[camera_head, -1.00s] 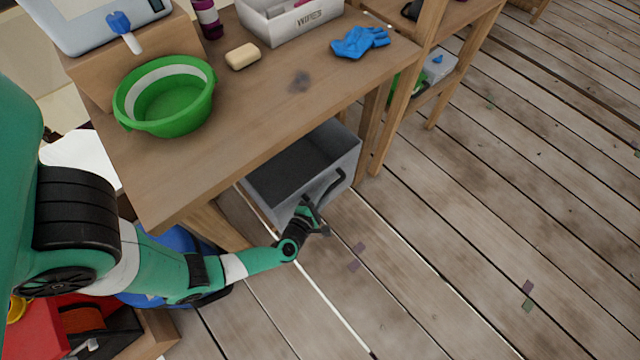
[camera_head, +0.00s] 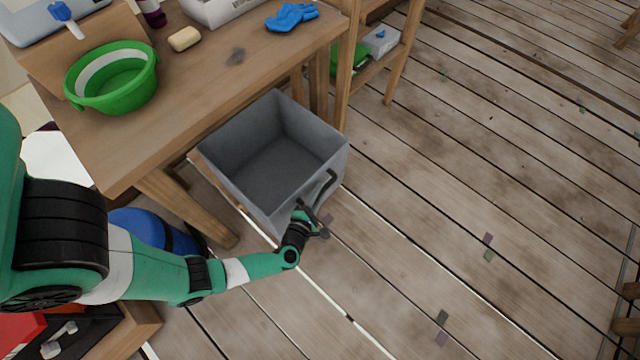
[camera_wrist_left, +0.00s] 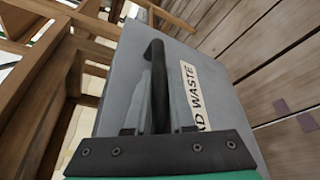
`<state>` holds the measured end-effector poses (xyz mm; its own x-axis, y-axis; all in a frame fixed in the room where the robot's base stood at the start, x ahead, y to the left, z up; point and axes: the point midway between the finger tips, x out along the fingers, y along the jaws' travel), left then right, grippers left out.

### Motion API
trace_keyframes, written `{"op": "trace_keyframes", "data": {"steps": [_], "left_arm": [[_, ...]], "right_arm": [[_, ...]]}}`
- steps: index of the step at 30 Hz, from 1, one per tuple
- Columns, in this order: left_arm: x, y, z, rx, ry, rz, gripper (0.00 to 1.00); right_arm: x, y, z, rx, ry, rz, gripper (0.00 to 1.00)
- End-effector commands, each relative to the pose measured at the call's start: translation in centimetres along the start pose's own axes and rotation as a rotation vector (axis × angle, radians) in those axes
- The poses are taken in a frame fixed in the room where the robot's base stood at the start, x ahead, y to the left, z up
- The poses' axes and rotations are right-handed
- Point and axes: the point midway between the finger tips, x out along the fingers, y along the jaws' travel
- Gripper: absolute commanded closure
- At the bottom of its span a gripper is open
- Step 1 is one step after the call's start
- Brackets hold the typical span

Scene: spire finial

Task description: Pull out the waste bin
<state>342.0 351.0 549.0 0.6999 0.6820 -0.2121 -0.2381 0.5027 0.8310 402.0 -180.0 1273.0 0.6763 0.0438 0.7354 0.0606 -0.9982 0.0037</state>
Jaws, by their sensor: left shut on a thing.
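The waste bin (camera_head: 310,178) is an open, empty grey box with a dark curved handle on its front. It stands out from under the wooden table, with only its back part near the table's edge. My left gripper (camera_head: 313,219) is at the front of the bin and shut on its handle. In the left wrist view, the bin's front (camera_wrist_left: 215,85) carries a label ending in "WASTE", and the dark handle (camera_wrist_left: 158,75) runs down to the gripper (camera_wrist_left: 155,130). My right gripper is not in view.
The wooden table (camera_head: 150,150) holds a green basin (camera_head: 112,95), a sponge (camera_head: 185,39) and blue gloves (camera_head: 291,17). A table leg (camera_head: 190,208) stands left of the bin. The plank floor (camera_head: 450,200) to the right is mostly clear, with small scraps.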

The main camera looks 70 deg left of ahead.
Motion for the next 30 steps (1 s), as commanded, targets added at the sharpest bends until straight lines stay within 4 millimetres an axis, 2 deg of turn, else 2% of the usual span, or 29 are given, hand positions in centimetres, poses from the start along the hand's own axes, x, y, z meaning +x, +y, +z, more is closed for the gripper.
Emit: {"op": "trace_keyframes", "data": {"steps": [5,6,8,17,20,30], "left_arm": [[0.0,0.0,-0.1,0.000,0.002,0.001,1.00],[0.0,0.0,-0.1,0.000,0.002,0.001,0.76],[0.0,0.0,-0.1,0.000,0.002,0.000,0.65],[-0.1,0.0,0.0,0.000,0.001,-0.001,0.65],[-0.8,0.1,0.1,0.001,-0.001,-0.003,0.65],[-7.3,0.1,0.4,0.002,-0.008,-0.007,0.65]], "right_arm": [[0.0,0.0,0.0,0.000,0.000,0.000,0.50],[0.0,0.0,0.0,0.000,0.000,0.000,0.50],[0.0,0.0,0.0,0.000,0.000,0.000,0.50],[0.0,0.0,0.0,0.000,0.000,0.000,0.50],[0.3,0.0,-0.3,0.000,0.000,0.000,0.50],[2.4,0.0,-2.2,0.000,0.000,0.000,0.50]]}}
